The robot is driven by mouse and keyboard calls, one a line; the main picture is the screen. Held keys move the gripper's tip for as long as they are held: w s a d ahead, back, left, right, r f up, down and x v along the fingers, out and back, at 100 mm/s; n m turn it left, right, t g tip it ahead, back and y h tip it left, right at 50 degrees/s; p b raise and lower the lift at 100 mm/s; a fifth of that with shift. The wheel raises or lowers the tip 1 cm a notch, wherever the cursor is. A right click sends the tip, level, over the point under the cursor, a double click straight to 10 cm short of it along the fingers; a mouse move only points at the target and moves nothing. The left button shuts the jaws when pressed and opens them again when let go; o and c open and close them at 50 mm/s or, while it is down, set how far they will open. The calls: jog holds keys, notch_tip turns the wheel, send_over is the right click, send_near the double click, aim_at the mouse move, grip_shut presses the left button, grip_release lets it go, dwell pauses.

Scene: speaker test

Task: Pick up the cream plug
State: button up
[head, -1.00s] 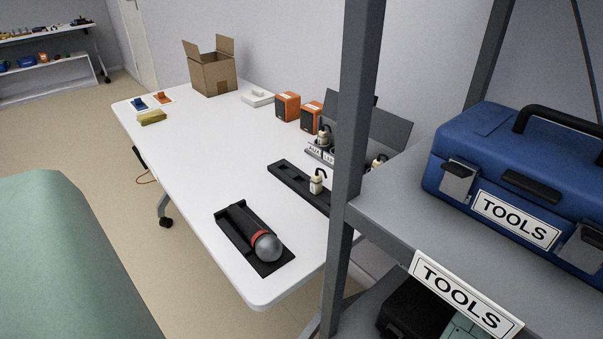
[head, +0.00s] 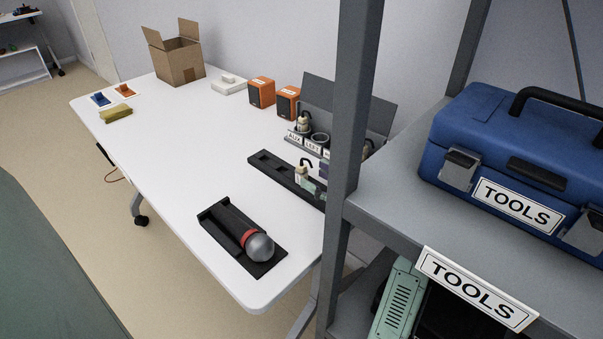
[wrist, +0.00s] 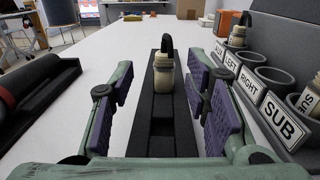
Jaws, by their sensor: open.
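A cream plug (wrist: 163,75) with a black hooked top stands upright in a slot of the long black strip (wrist: 153,134). The same plug shows in the head view (head: 302,174). My gripper (wrist: 161,85) is open, with a purple-padded finger on either side of the plug; I cannot tell whether either touches it. In the head view my gripper (head: 316,186) is mostly hidden behind the shelf post. Another cream plug (wrist: 239,37) stands in the holder labelled AUX, LEFT, RIGHT and SUB (wrist: 249,84), and a third (wrist: 312,97) is at the picture's right edge.
A microphone (head: 259,246) lies in a black cradle (head: 219,226) near the front of the white table (head: 165,154). Orange speakers (head: 262,92) and an open box (head: 180,66) stand at the back. The grey shelf post (head: 352,120) blocks part of the head view.

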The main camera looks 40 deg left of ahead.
aim_at(306, 168)
jog(key=a, duration=0.4)
jog(key=shift+w+a+r, duration=0.25)
jog(key=shift+w+a, duration=0.05)
jog(key=shift+w, duration=0.05)
jog(key=shift+c, duration=0.5)
grip_shut()
